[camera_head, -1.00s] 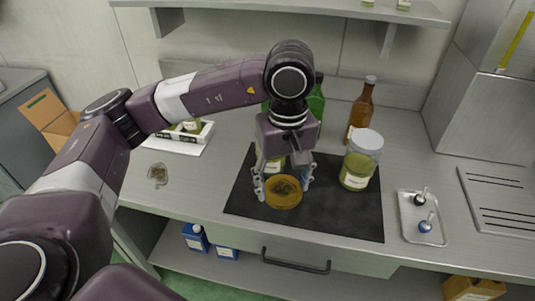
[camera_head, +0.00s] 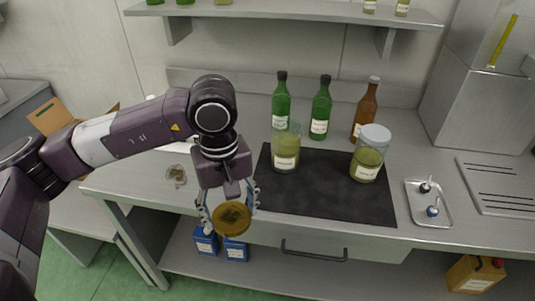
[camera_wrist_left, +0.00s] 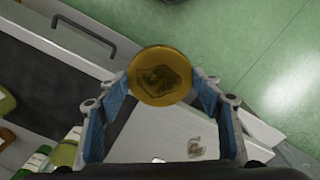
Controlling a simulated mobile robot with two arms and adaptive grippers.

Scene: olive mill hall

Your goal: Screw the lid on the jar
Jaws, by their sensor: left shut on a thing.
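My left gripper (camera_head: 232,205) is shut on an amber-gold round lid (camera_head: 231,218), held in front of the bench's front edge at the left. The lid also shows between the blue fingers in the left wrist view (camera_wrist_left: 160,76). An open-topped glass jar (camera_head: 286,152) with a white label stands upright on the black mat (camera_head: 318,188), near its left side. A second jar (camera_head: 368,158), with a pale lid on it, stands at the mat's right side. The lid is apart from both jars, left and front of them. My right gripper is not in view.
Two green bottles (camera_head: 321,108) and a brown bottle (camera_head: 365,108) stand behind the mat. A metal tray (camera_head: 428,204) with two small knobbed items lies at the right. A shelf (camera_head: 285,16) runs above. Blue containers (camera_head: 236,249) sit below. The mat's front middle is clear.

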